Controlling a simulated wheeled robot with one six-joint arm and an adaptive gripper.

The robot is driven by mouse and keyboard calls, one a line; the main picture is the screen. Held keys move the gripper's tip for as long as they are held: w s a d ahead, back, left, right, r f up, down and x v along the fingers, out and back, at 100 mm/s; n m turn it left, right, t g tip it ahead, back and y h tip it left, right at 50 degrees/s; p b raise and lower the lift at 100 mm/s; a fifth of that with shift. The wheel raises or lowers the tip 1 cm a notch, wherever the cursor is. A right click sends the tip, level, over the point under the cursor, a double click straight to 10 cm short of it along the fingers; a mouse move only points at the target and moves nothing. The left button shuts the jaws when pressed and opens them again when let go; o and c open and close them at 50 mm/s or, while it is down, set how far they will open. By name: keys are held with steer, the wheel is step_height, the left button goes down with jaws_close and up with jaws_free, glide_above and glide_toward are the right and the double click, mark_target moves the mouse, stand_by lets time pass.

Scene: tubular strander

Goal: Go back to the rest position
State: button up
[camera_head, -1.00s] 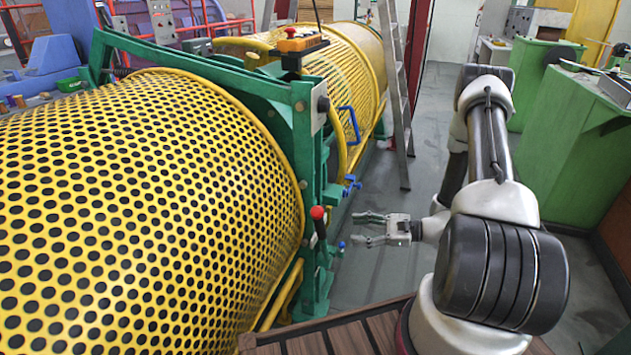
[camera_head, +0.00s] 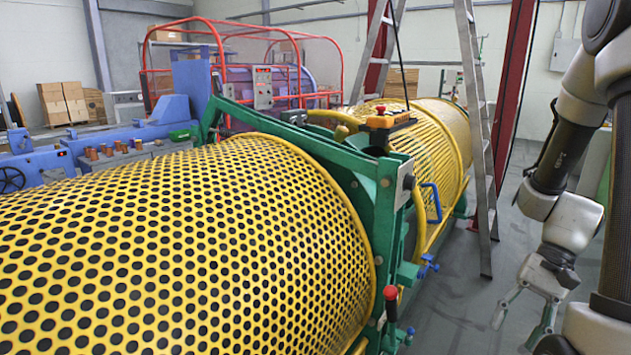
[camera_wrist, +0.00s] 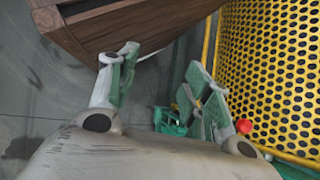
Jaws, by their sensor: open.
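My gripper (camera_head: 520,318) is at the lower right of the head view, beside my folded arm. Its fingers point down and to the left, over the grey floor. It is open, with nothing between the fingers. In the wrist view the two fingers (camera_wrist: 160,85) stand well apart, with floor showing between them. The green frame of the strander (camera_head: 385,215), with its red-knobbed lever (camera_head: 390,300), is to the left of my gripper and apart from it.
The yellow perforated guard (camera_head: 180,250) fills the left. A metal ladder (camera_head: 478,130) stands against the machine at the back. Grey floor (camera_head: 460,300) is clear between the machine and my arm.

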step_height(320, 180, up, 21)
steer(key=s+a+n+t+h, duration=0.1)
steer(key=s+n+t+h, duration=0.1)
steer(key=n+t+h, duration=0.4)
steer(key=shift+s+a+f+n+t, duration=0.15)
steer(key=shift+s+a+n+t, duration=0.2)
steer(key=shift+n+t, duration=0.7)
steer(key=shift+m+t, duration=0.25)
